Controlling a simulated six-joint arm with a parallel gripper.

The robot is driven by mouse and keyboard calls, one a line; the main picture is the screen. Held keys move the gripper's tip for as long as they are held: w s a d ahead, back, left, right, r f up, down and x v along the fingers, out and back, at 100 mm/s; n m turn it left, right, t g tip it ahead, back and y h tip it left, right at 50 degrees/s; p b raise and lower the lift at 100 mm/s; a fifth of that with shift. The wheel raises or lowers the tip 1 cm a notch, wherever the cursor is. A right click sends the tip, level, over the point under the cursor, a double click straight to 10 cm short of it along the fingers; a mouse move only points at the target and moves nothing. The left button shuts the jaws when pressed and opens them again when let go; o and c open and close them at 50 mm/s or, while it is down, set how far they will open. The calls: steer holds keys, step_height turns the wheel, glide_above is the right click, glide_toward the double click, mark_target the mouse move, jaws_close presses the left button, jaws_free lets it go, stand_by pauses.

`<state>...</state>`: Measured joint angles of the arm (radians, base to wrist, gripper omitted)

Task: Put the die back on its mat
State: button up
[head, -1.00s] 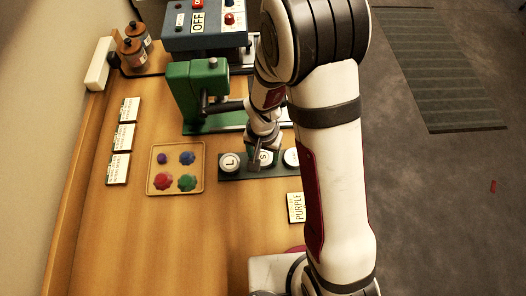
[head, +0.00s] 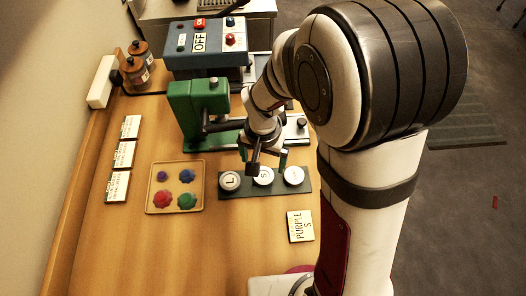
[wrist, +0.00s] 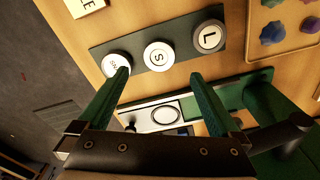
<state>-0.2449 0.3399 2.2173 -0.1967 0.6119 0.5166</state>
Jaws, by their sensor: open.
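The round white die marked S (head: 263,176) sits on the dark green mat (head: 243,189), between the die marked L (head: 229,181) and a third white die (head: 294,175) whose mark is hard to read. In the wrist view, S (wrist: 158,56) sits in the middle of the row, flat on the mat (wrist: 180,33). My gripper (head: 263,156) is over the S die. In the wrist view its two green fingers (wrist: 160,73) are wide apart, with S seen between and beyond the tips. The gripper is empty. One fingertip overlaps the third die's edge in the picture; contact cannot be told.
A green press (head: 200,102) stands behind the mat. A tray (head: 149,209) of coloured pieces is to the left, beside several label cards (head: 124,155). A PURPLE S card (head: 301,226) lies in front. A control box (head: 205,58) reading OFF is behind.

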steer(key=s+d+r+y, duration=0.1)
steer(key=s+d+r, duration=0.1)
steer(key=s+r, duration=0.4)
steer(key=s+d+r+m, duration=0.1)
steer(key=s+r, duration=0.5)
steer(key=s, duration=0.6)
steer(key=shift+s+d+r+g+y, duration=0.2)
steer(key=shift+d+r+g+y, duration=0.15)
steer(key=shift+d+g+y, duration=0.05)
